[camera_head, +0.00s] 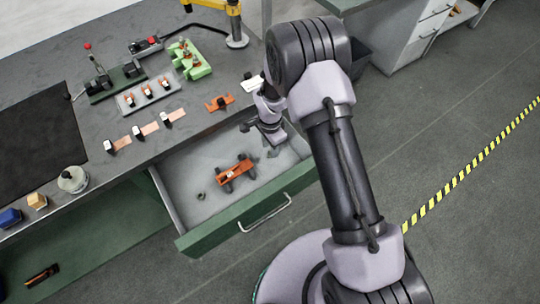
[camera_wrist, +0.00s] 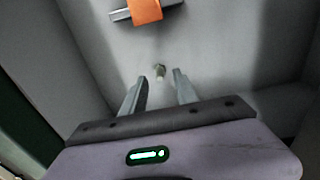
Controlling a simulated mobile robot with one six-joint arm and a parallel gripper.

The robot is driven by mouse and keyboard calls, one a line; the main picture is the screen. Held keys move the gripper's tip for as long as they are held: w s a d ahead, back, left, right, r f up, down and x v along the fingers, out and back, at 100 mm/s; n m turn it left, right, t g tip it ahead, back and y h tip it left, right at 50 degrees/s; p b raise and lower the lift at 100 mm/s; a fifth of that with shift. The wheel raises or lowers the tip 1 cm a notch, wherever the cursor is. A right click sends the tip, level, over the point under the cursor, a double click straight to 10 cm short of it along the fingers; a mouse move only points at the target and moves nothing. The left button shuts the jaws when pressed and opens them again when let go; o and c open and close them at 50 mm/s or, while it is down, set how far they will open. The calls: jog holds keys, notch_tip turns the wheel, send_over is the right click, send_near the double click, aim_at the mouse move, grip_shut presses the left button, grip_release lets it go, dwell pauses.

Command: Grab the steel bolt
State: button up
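The bolt looks apart from both fingers; the height gap is hard to judge. In the head view my gripper (camera_head: 272,148) reaches down into the drawer's back right part. I cannot make out the bolt there; my arm and gripper cover that area.
An orange tool with dark ends (camera_head: 236,173) lies in the drawer, and its orange part (camera_wrist: 145,11) shows at the wrist view's top. A small ring (camera_head: 201,196) lies left of it. Drawer walls stand close around. The workbench (camera_head: 195,120) holds several parts and fixtures.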

notch_tip(320, 180, down, 3)
jog(key=shift+f+b, duration=0.1)
jog(key=shift+b, duration=0.2)
jog(key=shift+r, duration=0.2)
jog(key=shift+c, duration=0.5)
grip_shut()
